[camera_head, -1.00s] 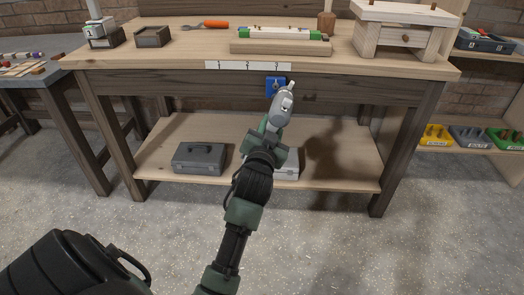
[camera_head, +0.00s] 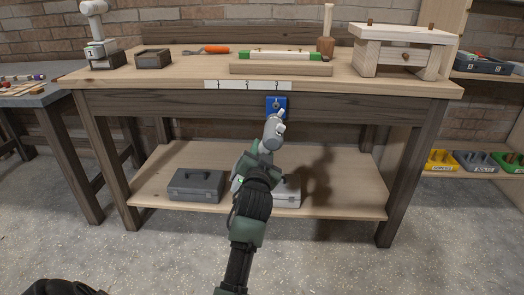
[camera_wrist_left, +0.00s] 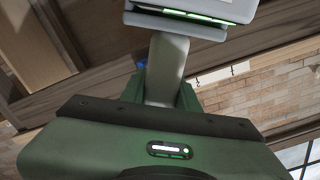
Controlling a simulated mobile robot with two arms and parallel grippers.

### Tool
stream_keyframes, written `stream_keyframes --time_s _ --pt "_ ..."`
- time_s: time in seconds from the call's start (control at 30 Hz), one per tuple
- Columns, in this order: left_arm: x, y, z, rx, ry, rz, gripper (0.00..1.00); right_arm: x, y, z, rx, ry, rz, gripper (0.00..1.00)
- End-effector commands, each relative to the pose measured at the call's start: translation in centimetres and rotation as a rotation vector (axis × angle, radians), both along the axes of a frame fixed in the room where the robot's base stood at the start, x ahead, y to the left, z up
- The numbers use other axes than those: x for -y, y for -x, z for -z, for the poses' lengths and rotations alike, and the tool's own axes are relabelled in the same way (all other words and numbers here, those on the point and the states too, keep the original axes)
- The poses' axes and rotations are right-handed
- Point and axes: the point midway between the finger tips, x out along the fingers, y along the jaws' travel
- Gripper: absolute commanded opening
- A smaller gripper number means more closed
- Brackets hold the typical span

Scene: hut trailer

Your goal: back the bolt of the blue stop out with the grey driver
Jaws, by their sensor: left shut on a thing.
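The blue stop (camera_head: 277,101) is on the front rail of the workbench, under the 3 end of a white number strip. A small round bolt head shows at its middle. My left gripper (camera_head: 265,149) is shut on the grey driver (camera_head: 274,132), which points up towards the stop. The driver's upper end overlaps the stop's lower edge in the picture; I cannot tell whether it touches. In the left wrist view the driver's grey body (camera_wrist_left: 167,62) stands between the green fingers, and a sliver of blue (camera_wrist_left: 142,64) shows behind it. My right gripper is out of view.
The number strip (camera_head: 248,85) runs along the bench's front edge. The benchtop (camera_head: 180,75) overhangs the rail above the stop. Below, a lower shelf (camera_head: 340,198) carries a grey toolbox (camera_head: 197,185) and a lighter case (camera_head: 287,192) partly behind my arm.

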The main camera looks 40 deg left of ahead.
Motion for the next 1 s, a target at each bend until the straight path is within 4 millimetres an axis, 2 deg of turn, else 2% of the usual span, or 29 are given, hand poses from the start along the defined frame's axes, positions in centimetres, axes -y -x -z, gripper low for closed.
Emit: stream_keyframes --time_s 0.03,0.37,0.7,1.0 --pt "0.0 0.0 -0.5 0.008 -0.004 0.001 0.0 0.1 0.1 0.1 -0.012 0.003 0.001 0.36" --pt "-0.1 -0.3 -0.5 0.008 -0.003 -0.001 0.0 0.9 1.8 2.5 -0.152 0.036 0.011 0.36" --pt "-2.0 -3.4 -0.5 0.009 -0.004 -0.001 0.0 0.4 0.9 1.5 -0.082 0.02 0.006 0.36" --pt "-2.9 -4.7 -0.5 0.009 -0.004 -0.001 0.0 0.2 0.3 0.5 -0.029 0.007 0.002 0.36"
